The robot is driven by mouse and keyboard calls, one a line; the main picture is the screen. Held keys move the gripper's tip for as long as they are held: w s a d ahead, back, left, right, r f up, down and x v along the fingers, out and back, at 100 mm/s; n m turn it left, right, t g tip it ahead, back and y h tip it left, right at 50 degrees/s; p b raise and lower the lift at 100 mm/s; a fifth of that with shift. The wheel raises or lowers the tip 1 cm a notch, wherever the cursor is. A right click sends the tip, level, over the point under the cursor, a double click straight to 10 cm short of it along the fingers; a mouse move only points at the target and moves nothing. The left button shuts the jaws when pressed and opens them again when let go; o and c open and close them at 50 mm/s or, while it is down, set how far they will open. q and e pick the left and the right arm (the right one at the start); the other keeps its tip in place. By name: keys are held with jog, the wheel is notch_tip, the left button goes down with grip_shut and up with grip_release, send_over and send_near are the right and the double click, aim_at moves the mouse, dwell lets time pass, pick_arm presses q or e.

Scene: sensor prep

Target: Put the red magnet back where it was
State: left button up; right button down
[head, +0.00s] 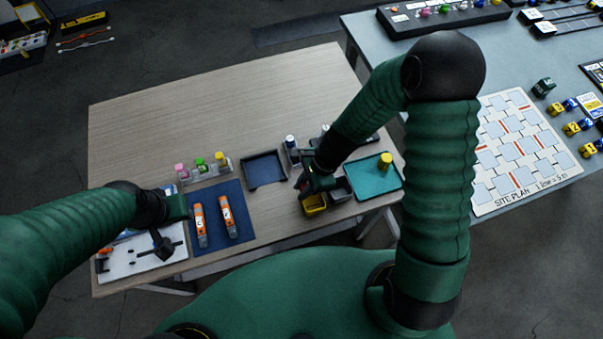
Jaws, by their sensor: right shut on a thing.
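My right gripper (305,189) points down over the front of the wooden table, just above and behind a small yellow bin (315,205). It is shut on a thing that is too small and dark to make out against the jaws. I cannot pick out the red magnet for sure anywhere in this view. My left gripper (184,207) is above the left part of the table, between a white board (125,262) and a blue mat (236,198). Its fingers are not clear enough to tell whether they are open.
Two orange-and-white tools (200,225) lie on the blue mat. Coloured-top bottles (201,165) stand in a rack behind it. A dark tray (264,170) is mid-table. A teal tray (372,181) holds a yellow cylinder (385,161). The table's back left is clear.

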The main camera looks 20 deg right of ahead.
jog(key=w, duration=0.1)
jog(key=w+d, duration=0.1)
jog(key=w, duration=0.1)
jog(key=w+d, duration=0.1)
jog(key=w, duration=0.1)
jog(key=shift+w+f, duration=0.15)
jog(key=shift+f, duration=0.2)
jog(key=f, duration=0.3)
jog(key=shift+w+a+f, duration=0.2)
jog(key=shift+a+f, duration=0.05)
jog(key=shift+d, duration=0.1)
jog(key=c, duration=1.3)
grip_release()
